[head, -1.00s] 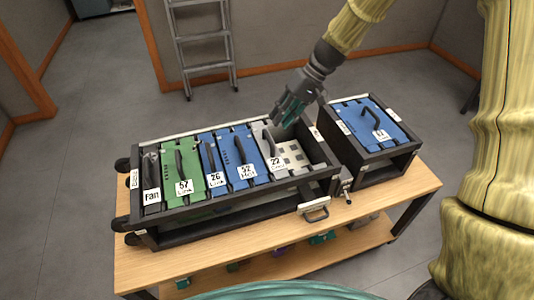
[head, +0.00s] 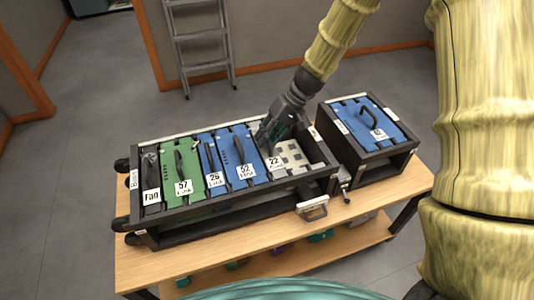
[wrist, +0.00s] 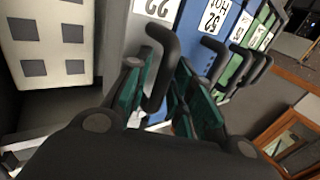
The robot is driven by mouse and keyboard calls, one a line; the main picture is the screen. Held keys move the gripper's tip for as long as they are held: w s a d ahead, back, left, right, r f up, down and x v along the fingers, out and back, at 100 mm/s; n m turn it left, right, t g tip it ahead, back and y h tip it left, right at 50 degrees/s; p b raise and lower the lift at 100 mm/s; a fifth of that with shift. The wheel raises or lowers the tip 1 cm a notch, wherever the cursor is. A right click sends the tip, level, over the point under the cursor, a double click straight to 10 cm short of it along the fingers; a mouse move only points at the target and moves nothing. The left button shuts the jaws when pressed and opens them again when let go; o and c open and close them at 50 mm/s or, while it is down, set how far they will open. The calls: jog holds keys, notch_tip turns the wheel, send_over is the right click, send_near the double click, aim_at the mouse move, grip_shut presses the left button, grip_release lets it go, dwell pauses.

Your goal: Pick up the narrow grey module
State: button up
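The narrow grey module (head: 274,163), labelled 22, sits in the long black rack (head: 237,198), right of the blue modules. My gripper partly covers it in the head view. In the wrist view its grey face (wrist: 117,38) and black loop handle (wrist: 162,58) show. My gripper (head: 267,146) is low over this module. In the wrist view my gripper (wrist: 160,98) is open, with its teal finger pads on either side of the handle. I cannot tell whether they touch it.
A pale panel with square holes (head: 298,156) lies right of the grey module. Blue module 52 (head: 238,151) is close on its left, with another blue, a green and a dark Fan module beyond. A smaller rack (head: 370,173) with a blue module stands at right on the wooden table (head: 410,186).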

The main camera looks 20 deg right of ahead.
grip_shut()
jog(key=shift+r, duration=0.1)
notch_tip(320, 180, up, 10)
jog(key=shift+f+b, duration=0.25)
jog(key=shift+b, duration=0.05)
notch_tip(320, 180, up, 6)
jog(key=p, duration=0.4)
jog(key=shift+p, duration=0.35)
dwell(0.5)
